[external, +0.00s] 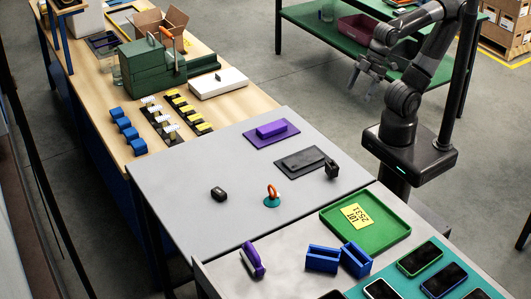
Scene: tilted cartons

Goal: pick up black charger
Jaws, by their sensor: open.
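A small black block (218,193), which may be the black charger, sits alone on the left part of the grey table (185,205). Another small black object (332,169) stands at the right corner of a dark flat pad (296,170); I cannot tell which of the two is the charger. My gripper (361,91) is open and empty, high at the upper right, beyond the grey table and well apart from both black objects.
An orange ring on a teal base (271,201) stands between the black objects. A purple block on a purple pad (271,132) lies behind. A green tray (326,217), blue holders (322,259) and phones (419,257) are in front. The table's left part is mostly clear.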

